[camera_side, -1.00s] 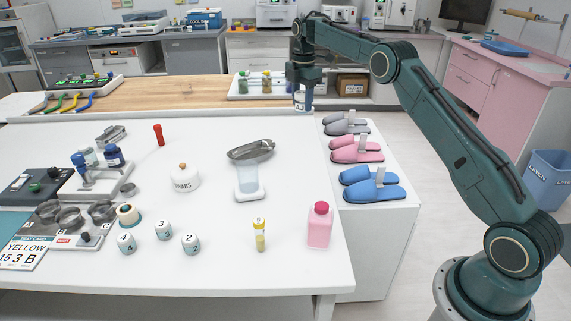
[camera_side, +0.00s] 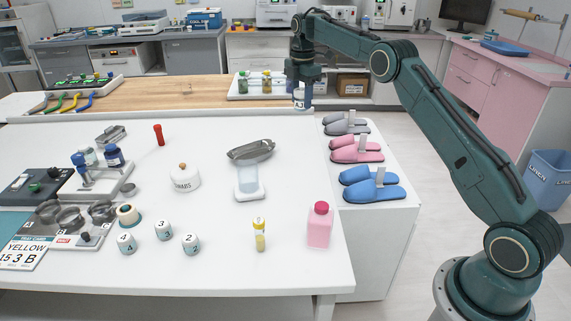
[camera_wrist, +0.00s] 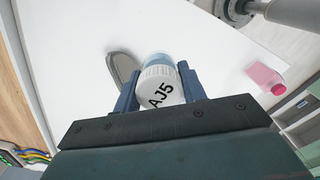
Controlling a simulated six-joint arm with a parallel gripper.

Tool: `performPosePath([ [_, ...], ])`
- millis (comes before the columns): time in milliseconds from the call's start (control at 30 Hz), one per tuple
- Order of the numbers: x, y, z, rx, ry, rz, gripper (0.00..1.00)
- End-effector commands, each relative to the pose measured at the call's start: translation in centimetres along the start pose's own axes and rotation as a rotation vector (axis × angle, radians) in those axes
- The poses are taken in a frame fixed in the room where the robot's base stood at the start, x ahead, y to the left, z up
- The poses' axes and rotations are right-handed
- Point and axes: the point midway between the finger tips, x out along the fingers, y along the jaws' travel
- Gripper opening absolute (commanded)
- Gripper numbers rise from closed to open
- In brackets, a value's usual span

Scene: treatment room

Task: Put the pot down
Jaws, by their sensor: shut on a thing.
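A small pot with a white face marked AJ5 (camera_wrist: 160,92) is between the two blue fingers of my gripper (camera_wrist: 160,88) in the wrist view. My gripper is shut on it. In the side view my gripper (camera_side: 302,84) holds the pot (camera_side: 302,101) at the far right end of the white table (camera_side: 220,270). The pot appears raised; any gap beneath it is hard to judge. Its far side is hidden in the wrist view.
Slippers (camera_side: 358,150) lie on the side cabinet. A vial rack (camera_side: 240,95) stands behind. The table's back middle is clear.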

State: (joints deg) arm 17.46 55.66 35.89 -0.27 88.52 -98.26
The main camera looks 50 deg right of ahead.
Motion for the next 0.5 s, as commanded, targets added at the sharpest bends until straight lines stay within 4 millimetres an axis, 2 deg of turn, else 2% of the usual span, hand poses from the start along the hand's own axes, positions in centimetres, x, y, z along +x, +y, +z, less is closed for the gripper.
performPosePath([
  [267, -0.5, -1.0, -2.6, -0.025, 0.0, 0.0, 0.18],
  [500, -0.8, -3.0, -5.9, -0.056, 0.0, 0.001, 0.18],
])
